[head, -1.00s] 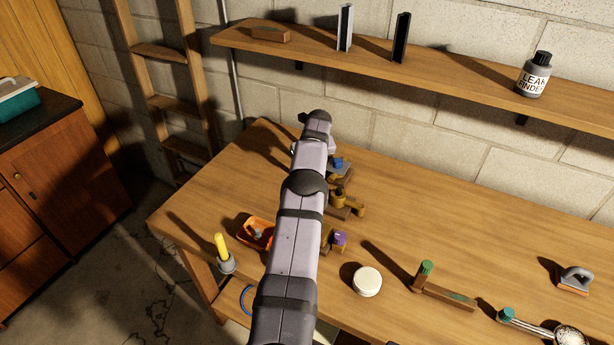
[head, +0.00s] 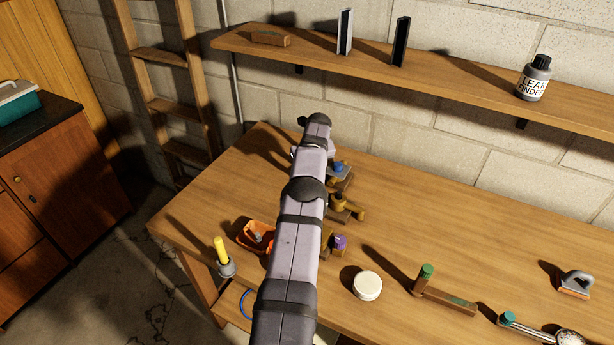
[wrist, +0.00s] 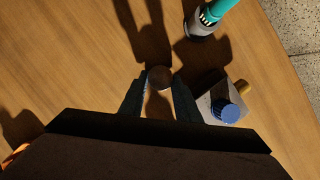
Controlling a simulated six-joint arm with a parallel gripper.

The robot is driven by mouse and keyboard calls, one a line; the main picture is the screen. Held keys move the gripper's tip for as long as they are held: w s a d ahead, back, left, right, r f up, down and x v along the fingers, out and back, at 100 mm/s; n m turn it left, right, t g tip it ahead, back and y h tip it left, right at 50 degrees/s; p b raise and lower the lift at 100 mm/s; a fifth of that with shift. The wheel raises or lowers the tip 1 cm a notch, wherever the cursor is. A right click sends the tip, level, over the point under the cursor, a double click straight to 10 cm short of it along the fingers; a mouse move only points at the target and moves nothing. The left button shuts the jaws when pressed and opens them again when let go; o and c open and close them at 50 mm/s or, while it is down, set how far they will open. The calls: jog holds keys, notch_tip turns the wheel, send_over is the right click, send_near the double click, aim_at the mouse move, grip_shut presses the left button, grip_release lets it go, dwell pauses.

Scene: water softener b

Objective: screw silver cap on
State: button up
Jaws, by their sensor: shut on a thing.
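In the wrist view, my gripper (wrist: 159,90) is shut on a small round piece (wrist: 159,77), which I take to be the silver cap. It looks dull grey-brown in the shade, and I see it from above between the two dark fingertips. What is under it is hidden, so I cannot tell whether it sits on a thread. In the head view, my arm covers the gripper and the cap. A grey block with a blue knob (wrist: 229,112) and a brass stub stands just right of the fingers; the blue knob (head: 338,168) shows beside the arm in the head view.
A teal-topped grey piece (wrist: 203,22) stands ahead and right of the fingers. Brass fittings (head: 345,207), a purple knob (head: 340,242), a white lid (head: 367,286) and an orange tray (head: 242,240) lie near the arm.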

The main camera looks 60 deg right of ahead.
jog(key=shift+r+p, duration=1.35)
jog(key=shift+r, duration=0.85)
jog(key=shift+w, duration=0.1)
